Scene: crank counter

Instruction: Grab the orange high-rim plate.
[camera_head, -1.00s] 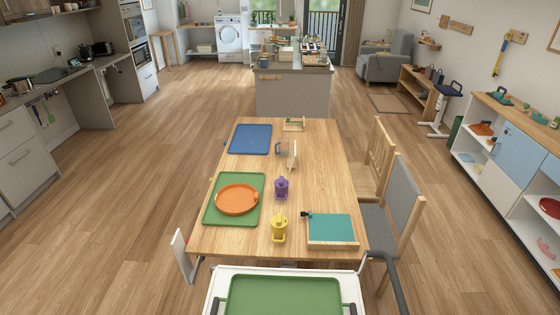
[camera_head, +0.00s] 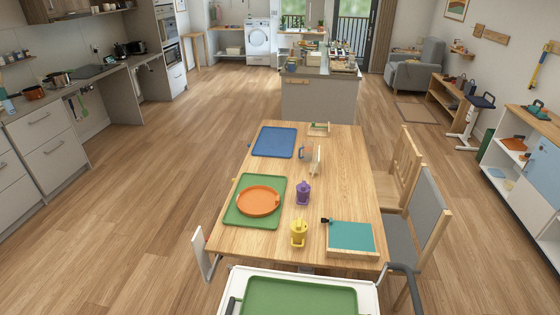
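The orange high-rim plate (camera_head: 258,201) is round with a raised rim. It lies flat on a green tray (camera_head: 234,216) on the left side of the wooden table (camera_head: 345,165), towards the near end. The plate is in full view, with nothing over it. Neither of my grippers can be made out in the head view, and nothing is seen touching the plate.
A purple canister (camera_head: 303,193) and a yellow one (camera_head: 298,233) stand right of the plate. A teal-topped box (camera_head: 350,238) sits at the near right. A blue tray (camera_head: 275,142) lies further back. Chairs (camera_head: 415,215) line the right side; the floor left is clear.

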